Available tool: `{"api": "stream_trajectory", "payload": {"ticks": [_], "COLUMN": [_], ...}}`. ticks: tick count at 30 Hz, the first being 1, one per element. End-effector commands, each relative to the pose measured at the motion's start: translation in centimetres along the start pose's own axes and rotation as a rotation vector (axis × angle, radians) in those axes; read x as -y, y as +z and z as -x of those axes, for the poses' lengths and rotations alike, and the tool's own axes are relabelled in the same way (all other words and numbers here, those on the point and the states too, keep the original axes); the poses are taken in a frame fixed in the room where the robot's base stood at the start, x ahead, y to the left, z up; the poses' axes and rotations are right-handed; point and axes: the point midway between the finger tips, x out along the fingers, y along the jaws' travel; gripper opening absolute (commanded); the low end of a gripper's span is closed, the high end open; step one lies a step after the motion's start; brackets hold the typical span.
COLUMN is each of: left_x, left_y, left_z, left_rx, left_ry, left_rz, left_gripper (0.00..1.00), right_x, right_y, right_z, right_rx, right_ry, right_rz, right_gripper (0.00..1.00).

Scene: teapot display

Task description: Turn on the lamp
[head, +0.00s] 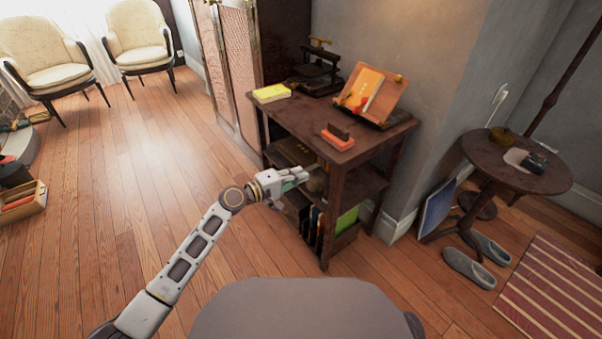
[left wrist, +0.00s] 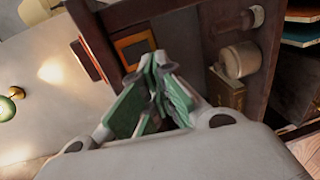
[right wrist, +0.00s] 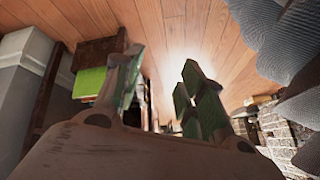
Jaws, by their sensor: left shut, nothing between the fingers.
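No lamp can be made out for certain. A dark slanted pole (head: 572,62) rises behind the round side table at the right of the head view, and its top is out of frame. In the left wrist view a small green and brass object (left wrist: 10,104) sits at the left edge; I cannot tell what it is. My left gripper (head: 303,172) is shut and empty at the front of the dark wooden shelf stand (head: 345,157), by its middle shelf. Its green-padded fingers (left wrist: 155,62) meet at the tips. My right gripper (right wrist: 163,62) is open and empty, outside the head view.
On the stand's top are a yellow book (head: 271,93), an orange block (head: 337,138), a small press (head: 319,68) and a tilted book rest (head: 372,93). The round table (head: 515,174) stands right, slippers (head: 468,269) below. Open wooden floor (head: 120,200) lies left.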

Motion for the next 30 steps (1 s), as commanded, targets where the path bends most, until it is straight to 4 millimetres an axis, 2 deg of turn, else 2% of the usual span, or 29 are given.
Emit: {"api": "stream_trajectory", "payload": {"ticks": [21, 30], "left_x": [1.7, 1.9], "left_y": [0.0, 0.0], "left_z": [6.6, 7.9], "left_rx": [0.0, 0.001], "left_ry": [-0.002, -0.001], "left_rz": [0.002, 0.0], "left_gripper": [0.0, 0.0], "right_x": [0.1, 0.3], "right_y": [-1.4, -1.7], "right_z": [1.8, 2.2], "right_rx": [0.028, 0.03], "right_ry": [0.016, 0.016], "right_rz": [0.023, 0.02], "right_gripper": [0.4, 0.4]}}
